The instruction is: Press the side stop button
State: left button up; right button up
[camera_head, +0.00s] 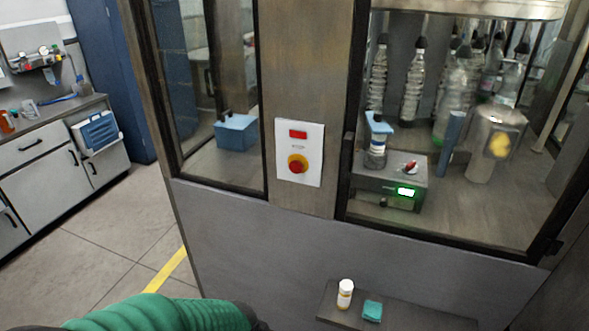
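The stop button (297,164) is a red mushroom knob on a yellow base. It sits on a white panel (312,155) on the metal post between two glazed openings of the machine, under a red label. The button is unobstructed and nothing touches it. A green ribbed sleeve, which looks like part of my arm, shows at the bottom left, below and left of the button. Neither gripper's fingers show.
A low shelf (405,318) at the machine's front holds a small white bottle (345,294) and a teal block (372,310). Behind the glass are a grey box with a green display (406,191) and several bottles. Open floor (100,240) lies left, with a bench (45,150) beyond.

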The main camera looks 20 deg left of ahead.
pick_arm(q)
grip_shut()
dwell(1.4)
